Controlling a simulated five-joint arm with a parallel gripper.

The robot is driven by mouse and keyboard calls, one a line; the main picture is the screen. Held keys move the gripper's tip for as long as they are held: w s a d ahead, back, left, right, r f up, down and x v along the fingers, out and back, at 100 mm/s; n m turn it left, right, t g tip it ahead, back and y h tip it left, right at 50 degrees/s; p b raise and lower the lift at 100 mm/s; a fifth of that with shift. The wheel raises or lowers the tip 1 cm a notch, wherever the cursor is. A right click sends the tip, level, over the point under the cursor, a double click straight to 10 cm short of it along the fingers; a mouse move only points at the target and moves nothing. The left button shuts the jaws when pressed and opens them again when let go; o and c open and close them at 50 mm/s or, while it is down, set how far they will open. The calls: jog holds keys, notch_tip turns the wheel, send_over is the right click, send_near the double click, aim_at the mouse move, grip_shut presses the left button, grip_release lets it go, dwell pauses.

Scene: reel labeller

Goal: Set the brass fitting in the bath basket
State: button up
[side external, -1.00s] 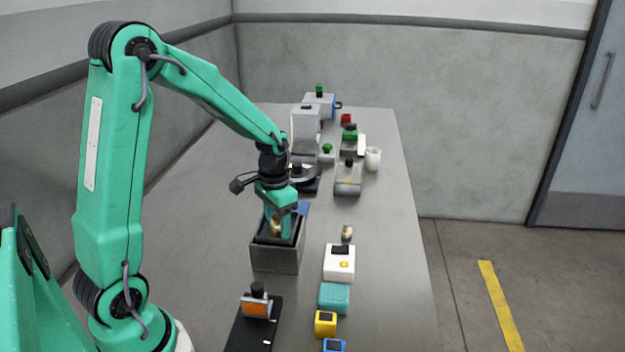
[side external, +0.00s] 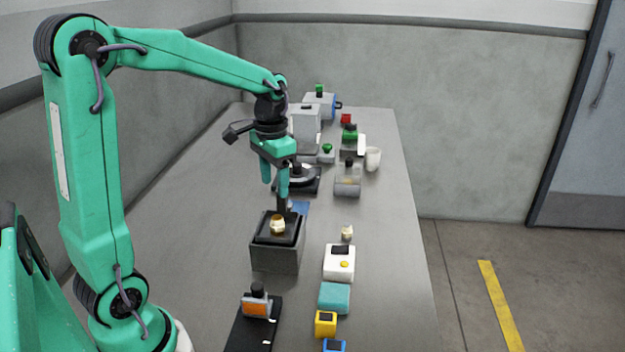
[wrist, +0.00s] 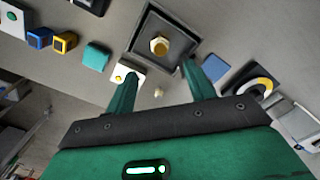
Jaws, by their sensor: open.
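The brass fitting (side external: 278,224) sits in the dark basket (side external: 266,238) in the grey bath box (side external: 275,259). In the wrist view the brass fitting (wrist: 159,46) stands near the middle of the square basket, its hexagonal form facing me. My gripper (side external: 282,190) is open and empty. It hangs above and behind the bath in the side view, clear of the fitting. In the wrist view its two fingers (wrist: 158,80) are spread wide, with nothing between them.
A second small brass-coloured piece (side external: 347,233) stands on the table behind a white box (side external: 339,262). Teal, yellow and blue blocks line the front right. An orange-faced device (side external: 256,305) stands at front left. Several grey machines stand behind my gripper. The table's left side is clear.

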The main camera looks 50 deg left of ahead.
jog(key=shift+r, duration=0.4)
dwell(0.3)
jog(key=s+d+r+t, duration=0.4)
jog(key=s+d, duration=0.6)
jog(key=s, duration=0.3)
jog(key=shift+s+d+t, duration=0.35)
jog(key=shift+s+t, duration=0.05)
jog(key=shift+t, duration=0.4)
